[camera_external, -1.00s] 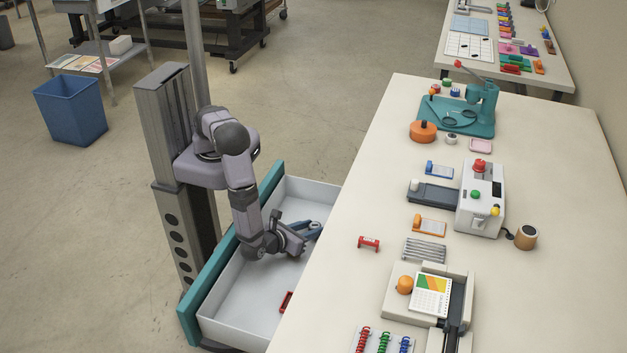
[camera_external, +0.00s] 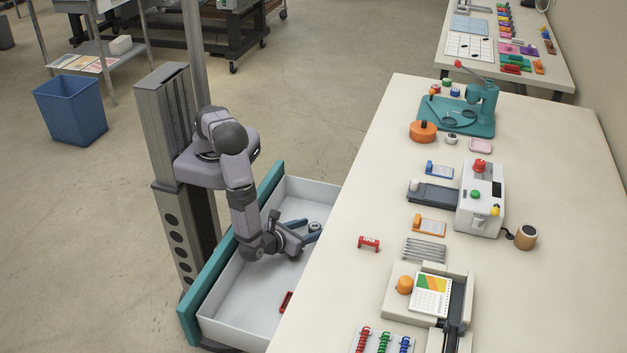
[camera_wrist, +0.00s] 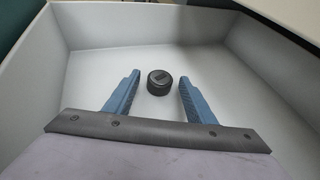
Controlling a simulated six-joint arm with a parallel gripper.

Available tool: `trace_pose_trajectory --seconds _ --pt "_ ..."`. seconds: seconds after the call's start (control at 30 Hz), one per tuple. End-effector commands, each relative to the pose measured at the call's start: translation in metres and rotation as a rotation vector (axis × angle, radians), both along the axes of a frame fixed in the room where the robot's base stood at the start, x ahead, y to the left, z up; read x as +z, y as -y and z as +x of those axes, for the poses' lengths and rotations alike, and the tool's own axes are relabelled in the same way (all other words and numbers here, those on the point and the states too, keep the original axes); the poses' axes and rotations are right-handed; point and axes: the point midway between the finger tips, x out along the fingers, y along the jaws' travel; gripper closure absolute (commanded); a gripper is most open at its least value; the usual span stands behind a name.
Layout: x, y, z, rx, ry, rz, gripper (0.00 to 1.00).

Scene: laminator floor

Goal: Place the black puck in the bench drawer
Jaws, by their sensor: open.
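The black puck (camera_wrist: 159,82) lies on the floor of the open bench drawer (camera_wrist: 245,60), in the wrist view between and just ahead of my fingertips. In the external view it shows as a small dark-and-grey round thing (camera_external: 314,226) beside the fingers. My gripper (camera_wrist: 159,85) is open, its two blue fingers spread on either side of the puck with gaps to it. In the external view my gripper (camera_external: 312,231) is low inside the drawer (camera_external: 247,301), which has white walls and a teal front.
A red piece (camera_external: 286,301) lies in the drawer's near part. The bench top (camera_external: 345,290) overhangs the drawer's right side and carries a red holder (camera_external: 369,243), a laminator (camera_external: 480,198) and other items. Drawer walls rise around my gripper.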

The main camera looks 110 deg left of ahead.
Motion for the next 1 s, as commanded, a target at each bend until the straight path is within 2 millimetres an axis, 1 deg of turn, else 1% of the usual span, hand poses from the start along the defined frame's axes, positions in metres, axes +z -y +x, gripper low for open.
trace_pose_trajectory --seconds 0.27,0.4,0.6,0.8,1.0 --pt "0.015 0.04 -0.015 -0.005 0.002 -0.004 0.5" --pt "0.041 0.038 -0.015 0.0 0.001 -0.005 0.5" --pt "0.069 0.038 -0.015 0.0 0.001 -0.004 0.5" --pt "0.083 0.037 -0.015 0.0 -0.001 -0.001 0.5" --pt "0.087 0.037 -0.015 0.0 -0.001 -0.001 0.5"
